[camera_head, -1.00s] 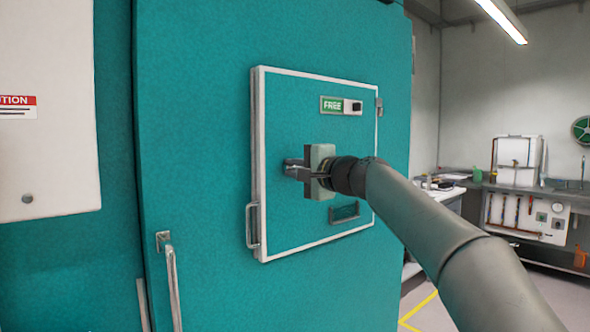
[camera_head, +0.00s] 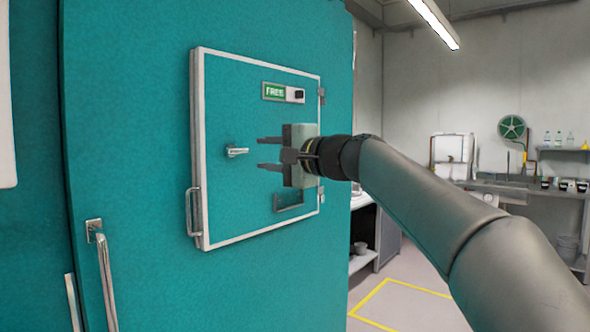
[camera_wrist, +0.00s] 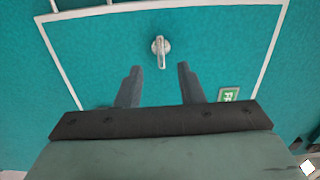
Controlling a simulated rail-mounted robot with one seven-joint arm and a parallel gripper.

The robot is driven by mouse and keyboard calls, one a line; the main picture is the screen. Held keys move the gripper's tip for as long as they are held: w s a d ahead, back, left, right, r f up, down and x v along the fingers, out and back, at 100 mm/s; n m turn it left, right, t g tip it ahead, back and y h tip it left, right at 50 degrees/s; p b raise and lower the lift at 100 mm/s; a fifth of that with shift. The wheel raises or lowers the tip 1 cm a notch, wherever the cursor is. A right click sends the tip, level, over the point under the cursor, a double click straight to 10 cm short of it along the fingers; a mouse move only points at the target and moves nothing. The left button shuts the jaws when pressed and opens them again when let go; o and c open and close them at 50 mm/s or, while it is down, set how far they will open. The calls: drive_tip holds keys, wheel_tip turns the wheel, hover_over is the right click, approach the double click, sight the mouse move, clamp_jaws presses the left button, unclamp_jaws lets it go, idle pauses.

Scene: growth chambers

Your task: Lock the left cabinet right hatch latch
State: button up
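The hatch (camera_head: 225,205) is a teal panel with a white frame in the teal cabinet and appears shut. Its latch (camera_head: 237,151) is a small silver lever near the panel's left side, lying about horizontal in the head view. In the wrist view the latch (camera_wrist: 161,50) is beyond the fingertips, between their lines. A green label (camera_head: 275,91) above reads FREE. My gripper (camera_head: 262,154) is open and empty, its two fingers pointing left toward the latch and apart from it. Both fingers also show in the wrist view (camera_wrist: 159,69).
A larger silver handle (camera_head: 105,275) is at the lower left. Right of the cabinet are open floor with yellow lines and a bench.

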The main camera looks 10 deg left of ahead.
drive_tip(key=b+v, duration=0.1)
drive_tip(key=v, duration=0.6)
drive_tip(key=s+d+f+n+g+h+p, duration=0.1)
drive_tip(key=s+d+f+h+p, duration=0.15)
drive_tip(key=f, duration=0.55)
drive_tip(key=s+d+f+g+h+p, duration=0.1)
drive_tip(key=s+d+f+h+p, duration=0.15)
drive_tip(key=f, duration=0.55)
drive_tip(key=s+d+f+n+g+h+p, duration=0.15)
drive_tip(key=d+f+h, duration=0.25)
drive_tip(key=f, duration=0.4)
drive_tip(key=s+d+f+n+g+h+p, duration=0.2)
drive_tip(key=s+d+f+h, duration=0.1)
drive_tip(key=s+d+f, duration=0.4)
drive_tip(key=s+d+f+n+g+h+p, duration=0.2)
drive_tip(key=s+d+f, duration=0.5)
drive_tip(key=s, duration=0.7)
wheel_tip(320, 180, down, 3)
drive_tip(key=shift+s+d+r+g+h+p, duration=0.1)
drive_tip(key=shift+s+d+g+h+p, duration=0.25)
drive_tip(key=shift+g+h, duration=0.3)
drive_tip(key=shift+w, duration=0.15)
